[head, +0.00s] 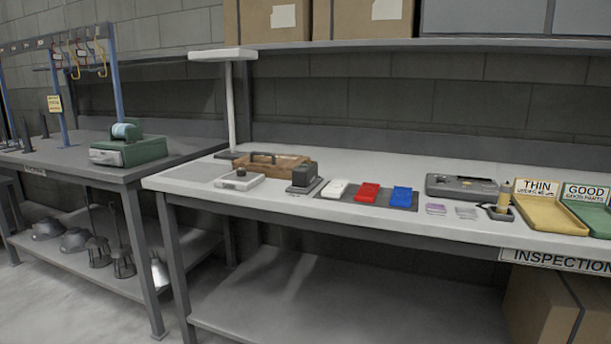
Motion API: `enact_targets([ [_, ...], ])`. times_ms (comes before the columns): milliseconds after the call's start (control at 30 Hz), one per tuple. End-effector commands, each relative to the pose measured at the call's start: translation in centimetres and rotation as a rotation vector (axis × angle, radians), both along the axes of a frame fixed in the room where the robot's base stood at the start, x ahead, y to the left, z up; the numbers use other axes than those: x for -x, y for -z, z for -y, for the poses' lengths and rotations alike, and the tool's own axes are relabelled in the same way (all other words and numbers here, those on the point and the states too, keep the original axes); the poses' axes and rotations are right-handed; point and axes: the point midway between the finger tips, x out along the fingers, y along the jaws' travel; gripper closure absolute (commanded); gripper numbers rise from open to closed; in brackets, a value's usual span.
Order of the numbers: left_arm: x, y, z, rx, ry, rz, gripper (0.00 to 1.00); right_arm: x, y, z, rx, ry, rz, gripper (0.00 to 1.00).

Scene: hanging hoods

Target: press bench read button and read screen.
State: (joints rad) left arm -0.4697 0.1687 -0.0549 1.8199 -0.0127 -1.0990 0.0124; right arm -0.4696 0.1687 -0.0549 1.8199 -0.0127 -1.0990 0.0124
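The inspection bench (420,170) has a light top and runs across the middle and right. A small white box (240,182) with a dark round knob or button on top sits at its front left. A dark grey block-shaped device (304,178) stands to the right of it. A flat dark grey instrument (466,190) with a panel on top lies further right. I cannot tell which of these carries the read button, and no lit screen or reading is legible from here. Neither of my grippers is in view.
A wooden case (270,163) sits behind. A yellow THIN tray (548,214) and green GOOD tray (592,218) stand at right. Another bench (70,160) with hanging hooks is at left.

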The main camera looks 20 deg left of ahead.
Motion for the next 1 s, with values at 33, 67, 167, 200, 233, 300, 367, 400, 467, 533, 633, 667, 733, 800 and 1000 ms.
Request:
enact_targets([
  [33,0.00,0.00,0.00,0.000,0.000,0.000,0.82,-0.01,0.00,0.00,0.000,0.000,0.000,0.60],
  [67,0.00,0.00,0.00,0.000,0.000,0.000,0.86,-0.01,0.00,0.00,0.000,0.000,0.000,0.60],
  [167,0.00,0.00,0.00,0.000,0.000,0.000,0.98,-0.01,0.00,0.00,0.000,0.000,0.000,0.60],
  [200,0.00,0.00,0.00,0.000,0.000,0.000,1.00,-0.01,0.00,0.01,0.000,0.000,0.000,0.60],
  [233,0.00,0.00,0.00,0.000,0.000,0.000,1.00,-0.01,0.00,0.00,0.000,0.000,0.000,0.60],
  [300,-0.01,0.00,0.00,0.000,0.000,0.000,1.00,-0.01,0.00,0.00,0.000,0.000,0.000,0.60],
  [367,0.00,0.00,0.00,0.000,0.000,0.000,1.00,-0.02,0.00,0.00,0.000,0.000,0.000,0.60],
  [400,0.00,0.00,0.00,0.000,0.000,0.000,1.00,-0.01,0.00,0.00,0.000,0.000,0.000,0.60],
  [467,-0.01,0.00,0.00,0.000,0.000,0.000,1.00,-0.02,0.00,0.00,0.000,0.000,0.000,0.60],
  [533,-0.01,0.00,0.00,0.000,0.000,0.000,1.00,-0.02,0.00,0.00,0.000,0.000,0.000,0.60],
  [633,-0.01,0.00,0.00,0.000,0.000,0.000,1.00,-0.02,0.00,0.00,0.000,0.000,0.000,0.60],
  [667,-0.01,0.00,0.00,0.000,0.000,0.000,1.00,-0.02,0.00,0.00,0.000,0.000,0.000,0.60],
  [733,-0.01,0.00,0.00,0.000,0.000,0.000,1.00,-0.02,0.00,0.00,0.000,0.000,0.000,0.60],
  [800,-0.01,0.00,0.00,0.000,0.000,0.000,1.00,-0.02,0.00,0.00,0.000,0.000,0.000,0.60],
  [1000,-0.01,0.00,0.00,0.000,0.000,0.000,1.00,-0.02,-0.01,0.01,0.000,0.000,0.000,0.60],
])
